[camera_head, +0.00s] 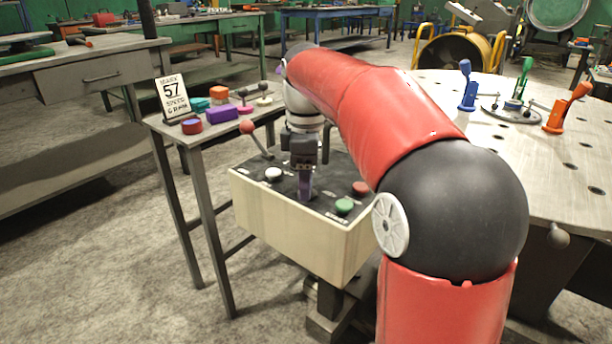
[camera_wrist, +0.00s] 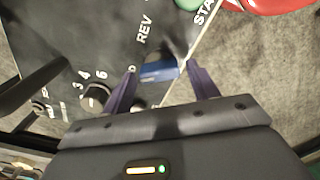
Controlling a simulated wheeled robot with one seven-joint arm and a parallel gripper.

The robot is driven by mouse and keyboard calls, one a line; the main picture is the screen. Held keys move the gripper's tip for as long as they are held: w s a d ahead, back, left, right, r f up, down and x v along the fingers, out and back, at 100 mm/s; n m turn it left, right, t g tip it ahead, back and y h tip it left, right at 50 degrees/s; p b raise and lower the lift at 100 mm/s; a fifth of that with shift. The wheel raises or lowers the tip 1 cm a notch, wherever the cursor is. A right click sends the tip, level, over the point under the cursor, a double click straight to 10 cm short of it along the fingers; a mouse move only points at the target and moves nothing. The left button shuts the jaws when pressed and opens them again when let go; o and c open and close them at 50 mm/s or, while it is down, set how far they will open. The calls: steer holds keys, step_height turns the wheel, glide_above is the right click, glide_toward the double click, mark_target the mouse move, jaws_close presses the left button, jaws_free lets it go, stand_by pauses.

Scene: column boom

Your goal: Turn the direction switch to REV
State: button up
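The direction switch (camera_wrist: 160,71) shows as a blue handle in the wrist view, beside the printed word REV on the black panel. A second label beside the left finger is mostly hidden. My gripper (camera_wrist: 161,68) is open, with one purple finger on each side of the blue handle and small gaps between them. In the head view my gripper (camera_head: 305,193) points down at the top of the control box (camera_head: 290,222), and the switch is hidden behind it there.
A numbered dial (camera_wrist: 96,98) lies left of the fingers. On the box are a white knob (camera_head: 273,174), a green button (camera_head: 344,206), a red button (camera_head: 360,188) and a lever with a red ball (camera_head: 246,127). A side table (camera_head: 170,122) with small items stands left.

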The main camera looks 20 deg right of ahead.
steer(key=c, duration=0.8)
steer(key=shift+r, duration=0.1)
steer(key=m+p, duration=0.2)
steer(key=shift+r+m, duration=0.1)
steer(key=shift+m, duration=0.3)
steer(key=m+p, duration=0.2)
steer(key=m, duration=0.1)
steer(key=shift+w+m+p, duration=0.1)
steer(key=shift+m+p, duration=0.2)
steer(key=shift+m, duration=0.1)
steer(key=m+p, duration=0.2)
steer(key=m, duration=0.2)
steer(key=shift+d+m+p, duration=0.1)
steer(key=shift+m+p, duration=0.45)
steer(key=shift+m, duration=1.05)
